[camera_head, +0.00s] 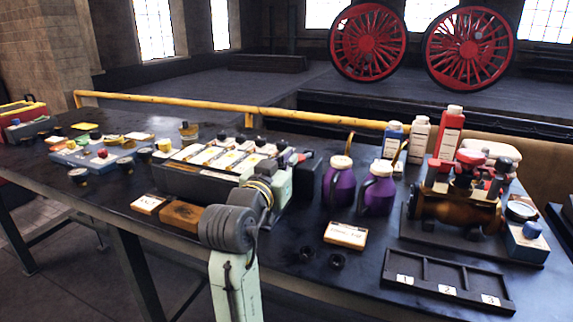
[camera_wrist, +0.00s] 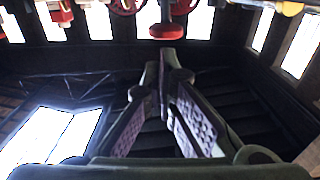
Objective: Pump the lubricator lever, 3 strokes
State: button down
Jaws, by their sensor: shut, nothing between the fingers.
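A grey box-shaped unit (camera_head: 180,183), apparently the lubricator, stands mid-table with a row of pale labelled panels and dark knobs on top. I cannot make out its lever; my arm covers part of the unit's right end. My gripper shows in the wrist view (camera_wrist: 168,58) with its fingers together and nothing held. In the head view my arm reaches in from the front, and the fingers are too hidden to place exactly. A red round knob (camera_wrist: 166,31) appears beyond the fingertips in the wrist view; I cannot tell whether they touch.
Purple oil cans (camera_head: 379,194) stand right of the unit. A brass valve assembly (camera_head: 455,210) with red parts is farther right, behind a numbered black tray (camera_head: 445,281). A wooden block (camera_head: 181,215) lies in front. A yellow rail (camera_head: 225,107) runs behind.

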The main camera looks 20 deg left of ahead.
jog(key=s+f+b, duration=0.1)
jog(key=s, duration=0.7)
jog(key=shift+a+f+b, duration=0.25)
jog(key=shift+b, duration=0.1)
jog(key=shift+s, duration=0.1)
dwell(1.2)
